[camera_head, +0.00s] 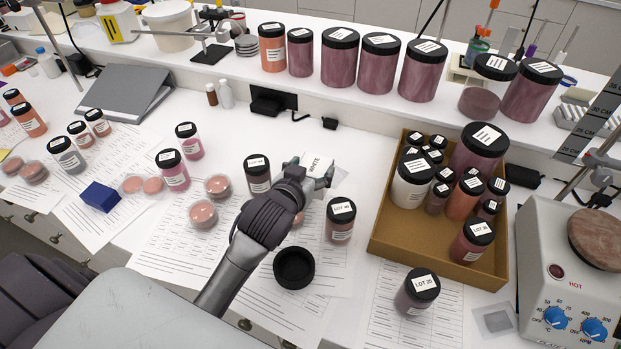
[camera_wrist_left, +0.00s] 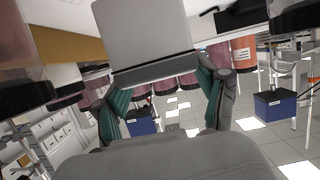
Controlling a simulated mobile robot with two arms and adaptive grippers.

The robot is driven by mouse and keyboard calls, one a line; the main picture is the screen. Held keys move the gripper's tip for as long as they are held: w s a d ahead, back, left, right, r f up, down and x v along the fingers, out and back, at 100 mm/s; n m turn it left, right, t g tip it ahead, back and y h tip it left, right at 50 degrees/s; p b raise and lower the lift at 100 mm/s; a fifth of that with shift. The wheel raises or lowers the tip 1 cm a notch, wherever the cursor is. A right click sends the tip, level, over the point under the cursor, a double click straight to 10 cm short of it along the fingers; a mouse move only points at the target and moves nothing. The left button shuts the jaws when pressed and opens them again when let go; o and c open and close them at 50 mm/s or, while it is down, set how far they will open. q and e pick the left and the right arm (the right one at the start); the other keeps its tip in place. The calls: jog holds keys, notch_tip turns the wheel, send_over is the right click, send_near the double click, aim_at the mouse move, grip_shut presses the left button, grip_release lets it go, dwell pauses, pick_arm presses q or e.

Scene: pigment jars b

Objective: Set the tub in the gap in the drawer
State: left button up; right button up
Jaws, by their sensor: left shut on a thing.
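In the left wrist view the tub (camera_wrist_left: 145,38) is a pale, boxy shape between the two fingers. The gripper hides part of it in the head view. A tan open-topped tray (camera_head: 385,243), which looks like the drawer, lies to the right of the gripper. It holds large and small dark-lidded jars. Bare tray floor shows at its front left; I cannot tell whether that is the gap. My right gripper is not in view.
A dark-lidded jar (camera_head: 340,223) stands between gripper and tray. Another jar (camera_head: 417,292) stands in front of the tray. A loose black lid (camera_head: 294,267) lies near my arm. A hot plate (camera_head: 565,270) is at right. Large jars line the rear shelf.

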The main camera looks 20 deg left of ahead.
pick_arm(q)
jog(key=shift+f, duration=1.95)
jog(key=shift+f, duration=0.15)
jog(key=o, duration=1)
